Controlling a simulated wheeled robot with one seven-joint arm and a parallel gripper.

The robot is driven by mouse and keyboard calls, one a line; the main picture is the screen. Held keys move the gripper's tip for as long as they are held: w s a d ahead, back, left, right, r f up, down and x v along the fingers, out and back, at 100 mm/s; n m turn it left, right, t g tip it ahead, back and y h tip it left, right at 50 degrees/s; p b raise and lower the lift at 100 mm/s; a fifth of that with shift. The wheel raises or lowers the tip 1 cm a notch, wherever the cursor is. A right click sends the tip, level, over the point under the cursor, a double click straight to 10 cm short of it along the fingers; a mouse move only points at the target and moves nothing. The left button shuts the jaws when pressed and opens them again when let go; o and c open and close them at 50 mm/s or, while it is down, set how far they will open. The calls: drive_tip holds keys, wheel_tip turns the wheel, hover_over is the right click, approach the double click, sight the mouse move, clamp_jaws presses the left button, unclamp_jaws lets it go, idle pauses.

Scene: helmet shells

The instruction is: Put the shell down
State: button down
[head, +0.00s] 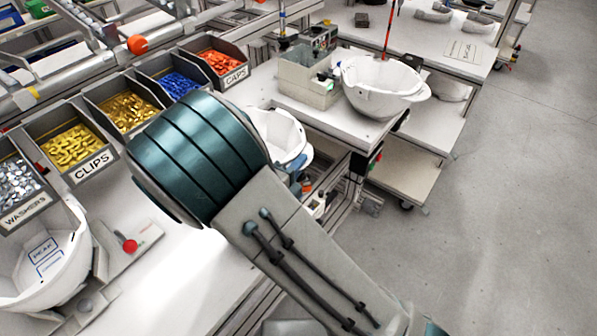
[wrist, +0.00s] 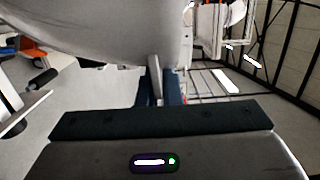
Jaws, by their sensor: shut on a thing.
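A white helmet shell (head: 279,133) shows behind my arm in the head view, partly hidden by it. In the wrist view the shell (wrist: 110,30) fills the upper left as a large pale curved surface. My gripper (wrist: 156,82) is shut on the shell's lower edge, with the shell beyond the fingers. In the head view my arm hides most of the gripper. The shell appears held up near the gap between two benches. I cannot tell whether it touches anything below.
Another white shell (head: 383,88) sits on the bench (head: 345,122) at the right, beside a grey-green box (head: 306,82). A shell (head: 40,268) lies at the lower left near a red button (head: 130,246). Bins of clips (head: 72,146) line the left bench. The floor (head: 510,200) at right is clear.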

drive_tip(key=shift+f, duration=1.3)
drive_tip(key=c, duration=1.6)
unclamp_jaws()
drive_tip(key=shift+f, duration=0.1)
drive_tip(key=b+v, duration=0.1)
drive_tip(key=v, duration=0.6)
drive_tip(key=shift+s, duration=0.2)
drive_tip(key=shift+a, duration=0.15)
